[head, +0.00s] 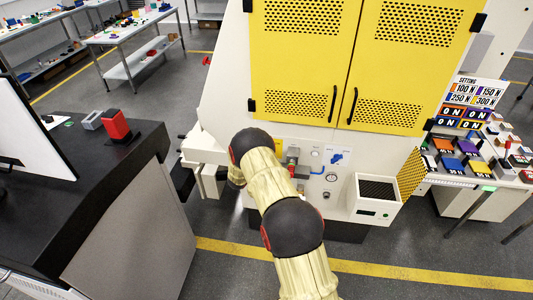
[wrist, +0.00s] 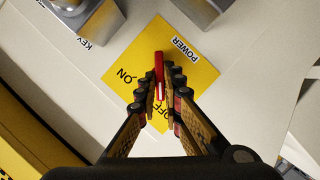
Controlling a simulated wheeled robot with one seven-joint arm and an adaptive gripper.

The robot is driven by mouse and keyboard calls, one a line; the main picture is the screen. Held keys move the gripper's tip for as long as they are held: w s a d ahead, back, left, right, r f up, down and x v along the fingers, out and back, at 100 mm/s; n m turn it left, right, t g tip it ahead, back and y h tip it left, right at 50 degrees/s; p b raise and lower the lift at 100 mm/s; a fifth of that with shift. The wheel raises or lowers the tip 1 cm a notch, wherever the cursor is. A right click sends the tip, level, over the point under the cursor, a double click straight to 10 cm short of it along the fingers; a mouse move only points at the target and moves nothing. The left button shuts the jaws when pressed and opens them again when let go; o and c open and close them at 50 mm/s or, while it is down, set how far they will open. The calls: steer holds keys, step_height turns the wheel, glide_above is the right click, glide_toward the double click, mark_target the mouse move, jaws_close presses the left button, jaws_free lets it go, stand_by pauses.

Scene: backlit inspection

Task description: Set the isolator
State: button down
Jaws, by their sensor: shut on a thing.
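The isolator is a red handle (wrist: 159,66) on a yellow plate (wrist: 192,75) marked ON, OFF and POWER. In the wrist view the handle lies nearly straight up and down in the picture, with ON to its left and OFF by its lower end. My gripper (wrist: 161,92) is shut on the red handle, one finger on each side. The fingers hide part of the handle and of the OFF word. In the head view my arm covers the gripper and the handle; a bit of yellow plate (head: 278,147) shows beside the arm.
A grey metal block (wrist: 88,18) with a KEY label stands at the upper left of the wrist view, another (wrist: 203,8) at the top right. In the head view a white open bin (head: 377,209) projects from the machine, right of my arm. A black bench (head: 70,200) stands left.

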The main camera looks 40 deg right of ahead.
stand_by(0.4)
steer(key=c, duration=1.9)
jaws_free()
steer(key=v, duration=1.2)
steer(key=shift+w, duration=0.1)
